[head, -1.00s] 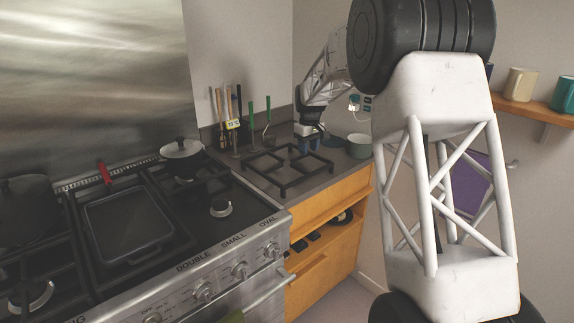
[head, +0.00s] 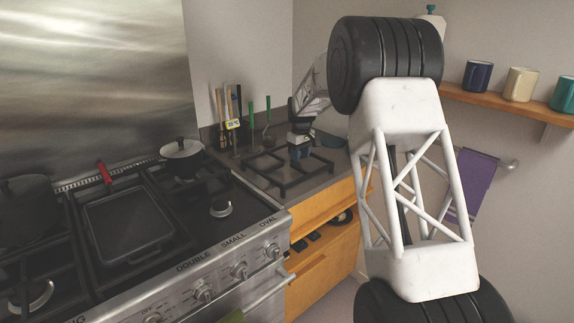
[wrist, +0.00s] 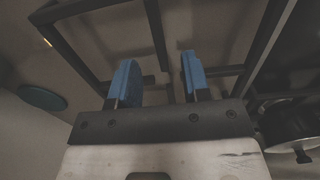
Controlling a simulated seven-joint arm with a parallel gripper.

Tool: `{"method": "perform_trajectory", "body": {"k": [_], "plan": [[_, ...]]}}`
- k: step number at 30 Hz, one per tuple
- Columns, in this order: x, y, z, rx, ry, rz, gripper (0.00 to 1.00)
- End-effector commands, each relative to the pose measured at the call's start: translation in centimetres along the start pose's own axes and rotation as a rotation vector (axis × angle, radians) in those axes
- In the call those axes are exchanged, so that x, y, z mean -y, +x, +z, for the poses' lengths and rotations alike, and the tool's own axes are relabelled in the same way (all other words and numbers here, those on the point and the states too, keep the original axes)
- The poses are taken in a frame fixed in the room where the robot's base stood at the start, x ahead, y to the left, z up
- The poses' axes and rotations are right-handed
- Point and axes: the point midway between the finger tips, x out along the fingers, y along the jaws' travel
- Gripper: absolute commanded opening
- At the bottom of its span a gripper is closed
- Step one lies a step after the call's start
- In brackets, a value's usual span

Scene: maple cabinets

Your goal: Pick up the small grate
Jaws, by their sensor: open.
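The small grate (head: 291,188) is a black square frame with inner bars. It lies on the grey counter right of the stove in the head view. In the wrist view the grate (wrist: 152,35) fills the upper part, with one bar running between my fingers. My gripper (head: 299,155) is over the grate's far right part, pointing down, with blue fingertips. In the wrist view my gripper (wrist: 158,80) is open, its two blue fingers apart. I cannot tell whether the fingers touch the grate.
The stove (head: 217,233) stands to the left, with a lidded pot (head: 182,160) at its back right. Utensils (head: 228,120) stand behind the grate. A greenish bowl (head: 330,141) is right of my gripper. Mugs (head: 521,84) stand on a wall shelf (head: 505,101).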

Motion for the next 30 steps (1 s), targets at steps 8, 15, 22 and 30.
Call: {"method": "perform_trajectory", "body": {"k": [8, 15, 22, 30], "plan": [[0.0, 1.8, 0.0, 0.0, 0.0, 0.0, 0.44], [0.0, 1.7, 0.0, 0.0, 0.0, 0.0, 0.44], [0.0, 2.6, -0.1, 0.001, 0.0, -0.001, 0.44], [-0.2, 5.3, -0.5, 0.001, 0.0, -0.001, 0.44]]}}
